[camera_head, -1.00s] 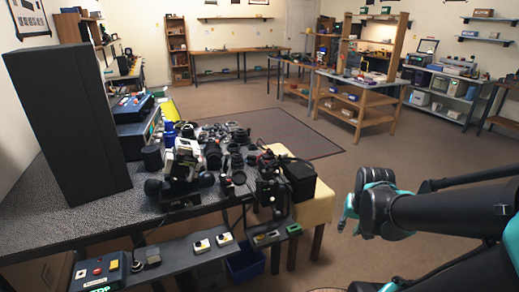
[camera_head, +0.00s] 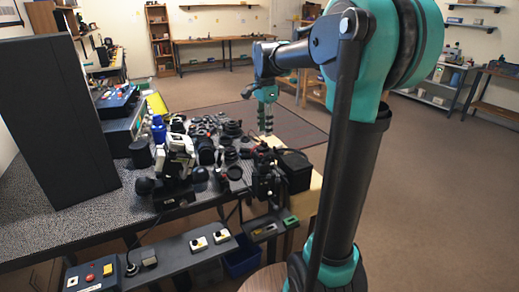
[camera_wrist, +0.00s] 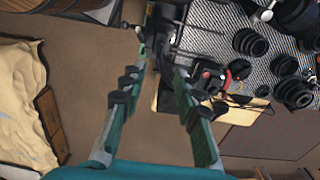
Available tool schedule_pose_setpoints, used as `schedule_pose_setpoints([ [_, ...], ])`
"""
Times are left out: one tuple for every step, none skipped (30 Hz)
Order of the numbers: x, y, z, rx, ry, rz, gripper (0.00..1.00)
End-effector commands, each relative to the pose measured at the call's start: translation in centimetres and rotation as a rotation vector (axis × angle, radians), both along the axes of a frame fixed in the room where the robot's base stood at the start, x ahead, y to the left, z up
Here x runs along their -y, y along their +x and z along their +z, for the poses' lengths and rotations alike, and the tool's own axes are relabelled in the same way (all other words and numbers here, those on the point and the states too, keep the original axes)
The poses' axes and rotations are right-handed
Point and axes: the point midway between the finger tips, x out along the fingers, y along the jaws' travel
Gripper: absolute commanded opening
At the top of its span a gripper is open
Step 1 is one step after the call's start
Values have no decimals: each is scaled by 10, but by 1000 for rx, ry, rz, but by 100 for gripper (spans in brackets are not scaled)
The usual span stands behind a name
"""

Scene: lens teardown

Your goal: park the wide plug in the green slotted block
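A small green block (camera_head: 290,221) sits at the right end of the dark front rail; its slots are too small to make out. Beside it on the left is a grey block with small pieces (camera_head: 264,231); I cannot tell whether the wide plug is among them. My gripper (camera_head: 266,131) points down, high above the right back part of the cluttered table. In the wrist view my gripper (camera_wrist: 161,64) has its two fingers apart with nothing held between them. The green block is not clearly identifiable in the wrist view.
The dark table (camera_head: 40,212) carries a tall dark panel (camera_head: 55,120), a white-and-black device (camera_head: 178,165) and many black lens parts. The front rail (camera_head: 180,252) holds white switch boxes and a red-button box (camera_head: 92,276). A blue bin (camera_head: 243,258) stands below.

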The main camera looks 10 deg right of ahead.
Motion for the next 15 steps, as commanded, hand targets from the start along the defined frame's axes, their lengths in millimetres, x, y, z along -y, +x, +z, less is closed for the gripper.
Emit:
schedule_pose_setpoints([
  [0,0,-8,0,0,0,31],
  [0,0,-13,0,0,1,31],
  [0,0,-20,1,0,1,31],
  [0,0,-26,1,0,1,31],
  [0,0,-31,1,0,1,31],
  [0,0,-38,1,0,1,31],
  [0,0,-44,1,0,1,31],
  [0,0,-49,1,0,1,31],
  [0,0,-57,1,0,2,31],
  [0,0,-62,1,0,2,31],
  [0,0,-68,1,0,2,31],
  [0,0,-75,1,0,2,31],
  [0,0,-80,1,0,2,31],
  [0,0,-86,1,0,2,31],
  [0,0,-93,1,0,2,31],
])
